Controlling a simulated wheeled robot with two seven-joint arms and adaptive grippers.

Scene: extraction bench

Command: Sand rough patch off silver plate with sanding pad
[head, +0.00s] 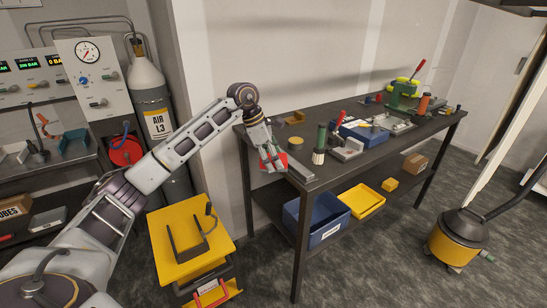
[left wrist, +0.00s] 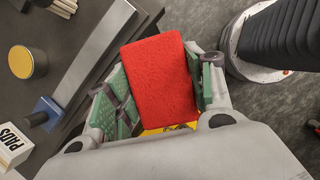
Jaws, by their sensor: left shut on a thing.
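My left gripper (head: 272,160) is shut on a red rectangular sanding pad (left wrist: 160,78), which sits between its green-lined fingers. The pad also shows as a small red patch in the head view (head: 281,159). The gripper is at the near left end of the bench, off its edge, and the pad looks clear of any surface. A long flat silver strip (left wrist: 95,55) lies on the bench beside the gripper. A silver plate-like piece (head: 396,124) lies farther along the bench. I cannot tell which is the task's plate, and no rough patch is distinct. My right gripper is not in view.
The dark bench (head: 322,180) holds a green-handled brush (head: 320,142), a red-handled clamp (head: 347,150), a blue box (head: 360,133), and a round tin (left wrist: 27,62). A PADS box (left wrist: 14,145) is near the strip. A yellow-topped cart (head: 165,250) stands left of the bench.

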